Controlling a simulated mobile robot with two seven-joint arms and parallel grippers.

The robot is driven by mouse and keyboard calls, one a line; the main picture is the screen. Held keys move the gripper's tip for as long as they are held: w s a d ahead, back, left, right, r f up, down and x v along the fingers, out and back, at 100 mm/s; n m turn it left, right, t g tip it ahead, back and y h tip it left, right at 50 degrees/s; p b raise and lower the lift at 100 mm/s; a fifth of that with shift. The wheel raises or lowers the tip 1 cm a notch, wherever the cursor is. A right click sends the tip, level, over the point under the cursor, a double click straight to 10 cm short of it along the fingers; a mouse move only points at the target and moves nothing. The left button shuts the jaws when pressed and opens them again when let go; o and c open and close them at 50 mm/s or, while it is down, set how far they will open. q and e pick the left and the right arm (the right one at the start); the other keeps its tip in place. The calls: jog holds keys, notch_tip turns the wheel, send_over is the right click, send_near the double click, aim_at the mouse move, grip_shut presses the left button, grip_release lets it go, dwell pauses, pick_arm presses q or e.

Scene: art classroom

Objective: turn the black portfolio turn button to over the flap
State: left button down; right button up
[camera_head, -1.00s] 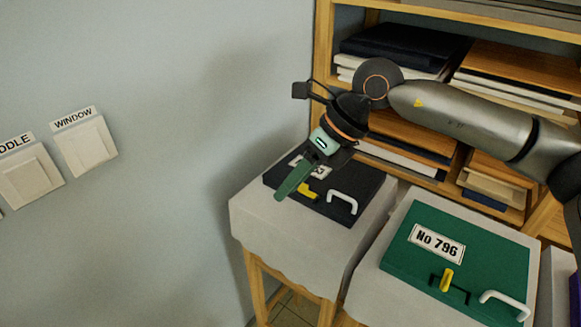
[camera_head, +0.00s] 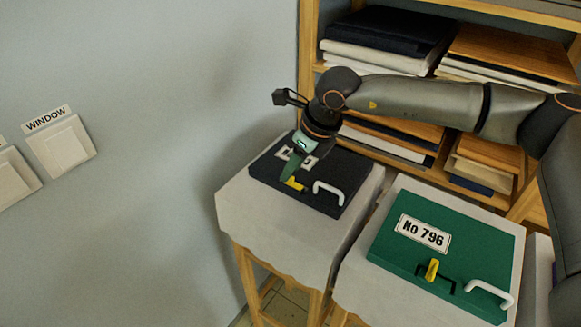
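The black portfolio (camera_head: 335,172) lies flat on a cloth-covered stand, with a white handle (camera_head: 329,191) and a partly covered number label (camera_head: 309,161). Its yellow turn button (camera_head: 294,184) sits near the front left edge. My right gripper (camera_head: 291,172) points down over the portfolio, its green finger at or just above the button. Whether it touches the button is unclear. Only one finger shows clearly, so its opening cannot be told. My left gripper is not in view.
A green portfolio (camera_head: 390,243) labelled No 796, with its own yellow button (camera_head: 432,269) and white handle, lies on the stand to the right. A wooden shelf (camera_head: 310,60) with boards and folders stands close behind. Wall switches (camera_head: 62,147) are at left.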

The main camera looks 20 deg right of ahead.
jog(key=shift+x, duration=0.9)
jog(key=shift+c, duration=0.2)
grip_shut()
